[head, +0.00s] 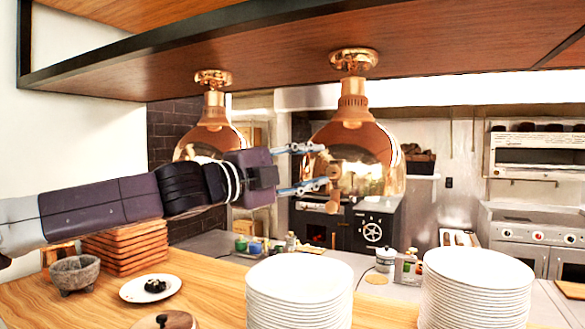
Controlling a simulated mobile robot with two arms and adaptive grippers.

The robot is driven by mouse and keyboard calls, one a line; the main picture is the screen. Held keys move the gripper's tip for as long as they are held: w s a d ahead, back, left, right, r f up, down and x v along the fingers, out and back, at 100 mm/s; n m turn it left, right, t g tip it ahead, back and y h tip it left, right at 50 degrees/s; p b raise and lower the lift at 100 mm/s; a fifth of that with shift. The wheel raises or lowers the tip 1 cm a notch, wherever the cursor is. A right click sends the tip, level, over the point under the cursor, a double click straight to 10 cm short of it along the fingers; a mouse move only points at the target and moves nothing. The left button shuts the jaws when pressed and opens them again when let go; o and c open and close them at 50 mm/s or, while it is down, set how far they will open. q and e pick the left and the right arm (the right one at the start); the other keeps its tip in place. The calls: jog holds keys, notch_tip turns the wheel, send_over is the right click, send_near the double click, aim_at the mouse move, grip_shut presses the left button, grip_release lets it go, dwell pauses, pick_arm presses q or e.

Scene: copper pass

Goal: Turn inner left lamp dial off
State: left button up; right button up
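Two copper heat lamps hang from the wooden shelf: a larger one (380,152) right of centre and a smaller-looking one (211,118) to its left, partly covered by my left arm. A small copper dial (334,190) with a stem shows in front of the larger lamp's shade. My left gripper (322,166) reaches in from the left with its two fingers spread, one above the other. Its lower fingertip is close beside the dial; I cannot tell whether they touch. Nothing shows between the fingers except the lamp behind. My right gripper is out of view.
The wooden shelf (270,45) spans overhead. On the counter below stand two plate stacks (299,285) (475,285), a saucer (130,291), a stone mortar (75,272) and stacked terracotta-coloured slabs (125,248). Free air lies right of the larger lamp.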

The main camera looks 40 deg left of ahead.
pick_arm(q)
jog(key=shift+s+a+f, duration=0.15)
jog(key=shift+s, duration=0.7)
jog(key=shift+s+a+f, duration=0.1)
jog(key=shift+s, duration=0.75)
jog(key=shift+s+a+f, duration=0.15)
jog(key=shift+s, duration=0.7)
jog(key=shift+p, duration=0.3)
